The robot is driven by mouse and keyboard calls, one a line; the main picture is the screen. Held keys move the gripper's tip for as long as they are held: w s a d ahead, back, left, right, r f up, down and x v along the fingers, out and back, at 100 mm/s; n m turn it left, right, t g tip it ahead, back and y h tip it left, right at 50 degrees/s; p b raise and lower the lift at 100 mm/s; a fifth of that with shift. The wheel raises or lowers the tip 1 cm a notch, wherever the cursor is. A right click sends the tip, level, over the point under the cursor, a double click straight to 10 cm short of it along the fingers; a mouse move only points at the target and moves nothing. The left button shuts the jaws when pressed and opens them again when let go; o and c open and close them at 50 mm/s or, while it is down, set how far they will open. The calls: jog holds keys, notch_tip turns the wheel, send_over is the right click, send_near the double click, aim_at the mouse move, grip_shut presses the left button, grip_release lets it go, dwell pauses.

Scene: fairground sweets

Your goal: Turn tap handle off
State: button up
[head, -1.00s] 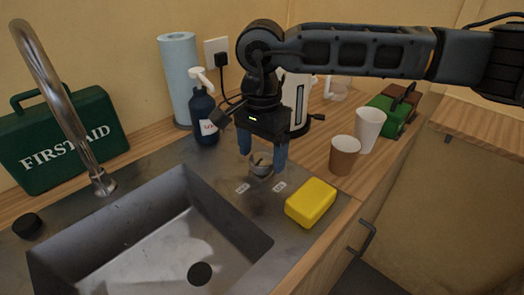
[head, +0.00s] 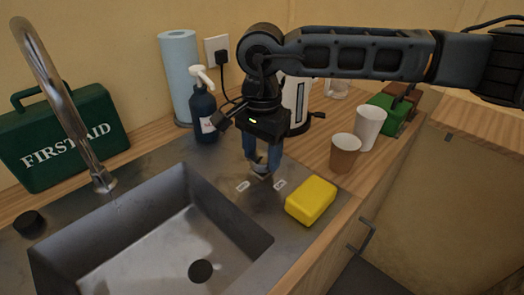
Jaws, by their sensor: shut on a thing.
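The tap handle (head: 261,171) is a small round metal knob on the grey counter, to the right of the sink and behind two pale labels (head: 261,185). My gripper (head: 262,165) points down over it, with its blue fingers closed on the knob's sides. The fingers hide much of the knob. The tall metal tap spout (head: 65,110) curves up at the left. Its foot stands at the back edge of the sink (head: 150,235).
A yellow sponge (head: 311,200) lies close to the right of the handle. A dark pump bottle (head: 204,112) stands behind to the left. Brown (head: 344,153) and white (head: 369,128) cups stand to the right. A green first aid box (head: 60,140) is at the left.

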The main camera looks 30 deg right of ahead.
aim_at(262, 156)
jog(key=shift+f+m+b, duration=0.3)
jog(key=shift+m+b, duration=0.3)
jog(key=shift+b, duration=0.6)
jog(key=shift+r+m+b, duration=0.1)
jog(key=shift+m+b, duration=0.6)
jog(key=shift+b, duration=0.1)
jog(key=shift+r+m, duration=0.2)
jog(key=shift+m, duration=0.2)
jog(key=o, duration=1.1)
jog(key=shift+c, duration=0.2)
jog(key=shift+r, duration=0.1)
notch_tip(262, 156, up, 8)
jog(key=shift+f+b, duration=0.2)
jog(key=shift+b, duration=0.25)
